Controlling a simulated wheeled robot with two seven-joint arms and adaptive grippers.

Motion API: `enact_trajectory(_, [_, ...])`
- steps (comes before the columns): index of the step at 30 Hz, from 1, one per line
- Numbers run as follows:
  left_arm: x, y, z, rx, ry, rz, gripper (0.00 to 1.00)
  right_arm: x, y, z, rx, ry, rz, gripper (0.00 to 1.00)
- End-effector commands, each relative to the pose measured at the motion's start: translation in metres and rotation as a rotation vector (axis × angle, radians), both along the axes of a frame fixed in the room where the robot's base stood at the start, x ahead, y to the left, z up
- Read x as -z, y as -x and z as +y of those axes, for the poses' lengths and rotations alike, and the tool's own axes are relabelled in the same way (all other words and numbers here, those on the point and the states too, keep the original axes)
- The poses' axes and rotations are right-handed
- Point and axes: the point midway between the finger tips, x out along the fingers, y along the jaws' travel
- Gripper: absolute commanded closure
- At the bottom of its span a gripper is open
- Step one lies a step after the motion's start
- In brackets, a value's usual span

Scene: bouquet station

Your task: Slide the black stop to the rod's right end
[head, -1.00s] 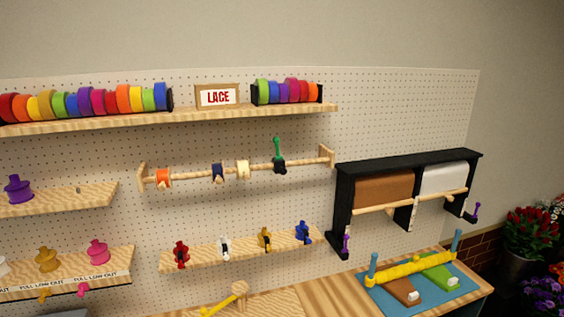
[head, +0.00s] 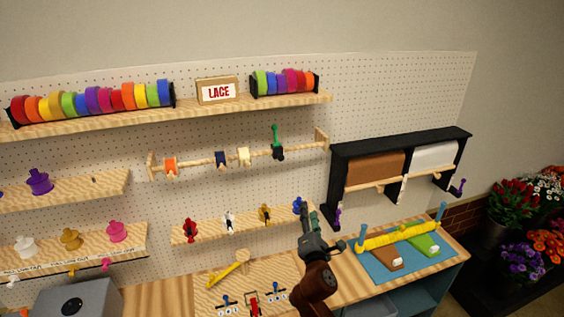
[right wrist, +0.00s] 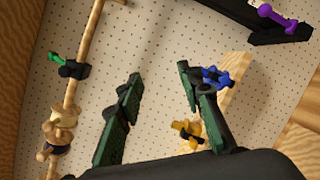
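The black stop (head: 278,152) sits on the wooden rod (head: 200,162), right of its middle, with a green handle (head: 276,134) standing up from it. Bare rod lies between the stop and the wooden right end bracket (head: 321,139). In the right wrist view the stop (right wrist: 73,69) and rod (right wrist: 88,35) are on the left. My right gripper (head: 307,212) is below and right of the stop, apart from it, in front of the lower shelf's right end. The right wrist view shows its fingers (right wrist: 158,75) spread, with nothing held between them. My left gripper is out of view.
Orange, blue and cream spools (head: 243,156) hang on the rod left of the stop. The lower shelf (head: 215,233) holds several small coloured clips. A black paper-roll rack (head: 400,148) stands right of the rod. The ribbon shelf (head: 220,109) runs above.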

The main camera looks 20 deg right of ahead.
Motion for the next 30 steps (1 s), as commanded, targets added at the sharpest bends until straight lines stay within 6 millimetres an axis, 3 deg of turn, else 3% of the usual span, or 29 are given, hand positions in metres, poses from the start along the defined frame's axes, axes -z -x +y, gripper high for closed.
enact_trajectory(1, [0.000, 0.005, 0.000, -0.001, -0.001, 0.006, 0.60, -0.035, -0.014, 0.015, -0.014, 0.130, -0.047, 0.66])
enact_trajectory(3, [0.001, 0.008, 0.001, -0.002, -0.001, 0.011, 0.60, -0.074, -0.026, 0.035, -0.021, 0.298, -0.100, 0.66])
enact_trajectory(6, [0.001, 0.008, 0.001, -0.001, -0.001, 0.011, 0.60, -0.113, -0.036, 0.057, -0.020, 0.478, -0.158, 0.66])
enact_trajectory(9, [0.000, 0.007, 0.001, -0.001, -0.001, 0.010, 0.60, -0.133, -0.040, 0.069, -0.014, 0.575, -0.186, 0.66])
enact_trajectory(14, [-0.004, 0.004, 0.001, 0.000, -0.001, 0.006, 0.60, -0.145, -0.053, 0.072, -0.011, 0.609, -0.195, 0.66])
enact_trajectory(24, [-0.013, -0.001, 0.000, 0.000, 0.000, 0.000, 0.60, -0.162, -0.100, 0.067, -0.010, 0.605, -0.193, 0.66])
enact_trajectory(30, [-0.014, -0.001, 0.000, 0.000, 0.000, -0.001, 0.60, -0.166, -0.112, 0.066, -0.012, 0.604, -0.193, 0.66])
